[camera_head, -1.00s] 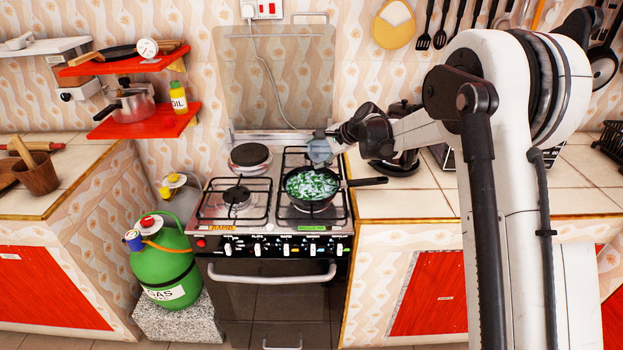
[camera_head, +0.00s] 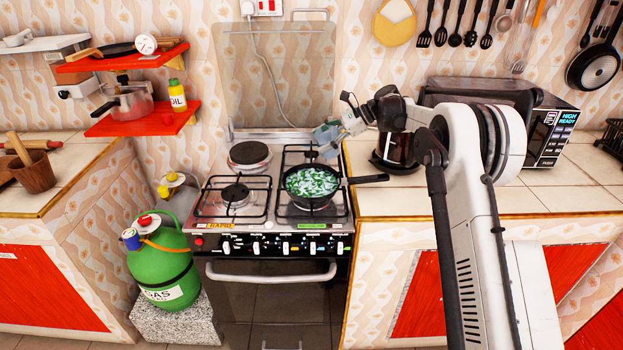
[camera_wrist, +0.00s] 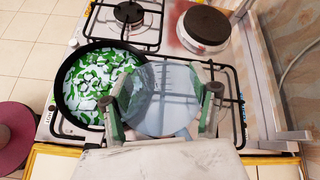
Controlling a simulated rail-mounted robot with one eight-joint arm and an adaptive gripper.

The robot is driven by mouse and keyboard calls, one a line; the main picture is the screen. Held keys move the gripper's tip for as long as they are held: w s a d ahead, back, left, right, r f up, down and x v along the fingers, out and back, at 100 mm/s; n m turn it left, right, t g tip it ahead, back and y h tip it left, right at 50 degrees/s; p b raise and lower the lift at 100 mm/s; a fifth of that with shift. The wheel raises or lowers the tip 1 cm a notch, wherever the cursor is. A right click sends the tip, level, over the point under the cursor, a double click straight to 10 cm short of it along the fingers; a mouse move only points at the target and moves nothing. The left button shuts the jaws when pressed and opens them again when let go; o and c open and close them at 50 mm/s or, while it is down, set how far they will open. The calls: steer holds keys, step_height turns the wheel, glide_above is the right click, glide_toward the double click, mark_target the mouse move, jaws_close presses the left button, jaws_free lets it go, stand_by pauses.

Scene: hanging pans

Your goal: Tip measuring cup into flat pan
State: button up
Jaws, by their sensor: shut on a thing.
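The flat pan (camera_head: 311,203) is dark with a long handle and sits on the right front burner of the stove. It holds green and white pieces, and it also shows in the wrist view (camera_wrist: 67,111). My gripper (camera_head: 338,130) is shut on the measuring cup (camera_head: 326,139), a bluish see-through cup above the back right of the pan. In the wrist view the cup (camera_wrist: 160,95) is between the two fingers of my gripper (camera_wrist: 162,110) and beside the pan's contents, partly overlapping its rim. The cup's inside looks empty, though its exact tilt is hard to tell.
The stove (camera_head: 232,215) has other burners, free of pans. A coffee pot (camera_head: 395,150) and a microwave (camera_head: 545,130) stand on the right counter, close to my arm. A green gas bottle (camera_head: 160,262) stands left of the stove. The glass stove lid (camera_head: 278,75) is upright behind.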

steer(key=shift+w+d+r+m+g+y, duration=0.4)
steer(key=shift+w+r+m+g, duration=0.1)
steer(key=shift+w+r, duration=0.2)
steer(key=shift+m+g+y, duration=0.5)
steer(key=shift+g, duration=0.1)
steer(key=shift+w+d+r+p, duration=0.1)
steer(key=shift+w+r+p, duration=0.1)
steer(key=shift+r+p, duration=0.4)
steer(key=shift+w+d+r+p, duration=0.1)
steer(key=shift+w+r+p, duration=0.2)
steer(key=shift+r, duration=0.5)
steer(key=shift+w+d+r+p, duration=0.15)
steer(key=shift+r+p, duration=0.3)
steer(key=shift+r, duration=0.25)
